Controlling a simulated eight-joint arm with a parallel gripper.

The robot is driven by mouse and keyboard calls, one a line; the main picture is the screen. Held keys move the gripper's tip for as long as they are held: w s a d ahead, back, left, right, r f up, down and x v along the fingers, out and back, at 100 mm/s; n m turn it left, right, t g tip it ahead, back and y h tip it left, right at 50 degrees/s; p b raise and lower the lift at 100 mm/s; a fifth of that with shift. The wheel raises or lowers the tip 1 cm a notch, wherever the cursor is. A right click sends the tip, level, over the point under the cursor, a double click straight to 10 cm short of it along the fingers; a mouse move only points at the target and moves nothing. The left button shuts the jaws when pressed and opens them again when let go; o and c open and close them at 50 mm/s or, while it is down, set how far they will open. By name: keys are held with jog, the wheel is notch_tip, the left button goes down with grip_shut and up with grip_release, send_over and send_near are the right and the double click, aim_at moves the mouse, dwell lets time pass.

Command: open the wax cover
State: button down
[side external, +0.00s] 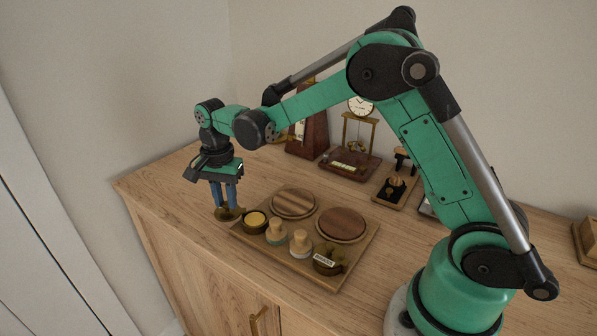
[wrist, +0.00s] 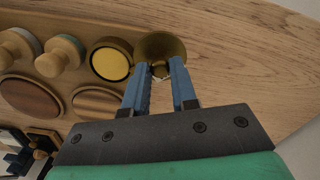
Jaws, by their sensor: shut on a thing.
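The wax cover is a round dark brass lid (side external: 227,215); it also shows in the wrist view (wrist: 160,44). My gripper (side external: 228,207) is shut on the lid's small knob, with its blue fingers pointing down; the fingers also show in the wrist view (wrist: 160,70). The lid is off the wax pot (side external: 254,219) and lies just beside it, outside the tray's left corner in the side view. The pot is round and dark-rimmed with yellow wax showing, also in the wrist view (wrist: 111,62). I cannot tell whether the lid touches the cabinet top.
The wooden tray (side external: 285,266) holds the pot, two knobbed stamps (side external: 277,233) (side external: 300,244), two dark wooden discs (side external: 294,202) (side external: 342,225) and a labelled brass pot (side external: 328,262). A clock (side external: 360,106) and other items stand behind. The cabinet top (side external: 165,190) left of the tray is bare.

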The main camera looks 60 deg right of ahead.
aim_at(226, 202)
jog(key=shift+d+m, duration=0.1)
jog(key=shift+m, duration=0.3)
jog(key=c, duration=0.7)
grip_release()
jog(key=shift+r, duration=2.8)
jog(key=shift+s+r, duration=0.1)
jog(key=shift+r, duration=0.1)
jog(key=s+n+t, duration=0.2)
jog(key=s+n, duration=0.2)
jog(key=n, duration=0.1)
jog(key=s+r+n+t, duration=0.1)
jog(key=s+n+t, duration=0.1)
jog(key=s+n, duration=0.2)
jog(key=s+r+n+t, duration=0.1)
jog(key=s+n+t, duration=0.2)
jog(key=s+n, duration=0.2)
jog(key=shift+s+a+r+n, duration=0.15)
jog(key=shift+s, duration=0.25)
jog(key=shift+s+a+r+n, duration=0.1)
jog(key=shift+s+n, duration=0.05)
jog(key=shift+s, duration=0.2)
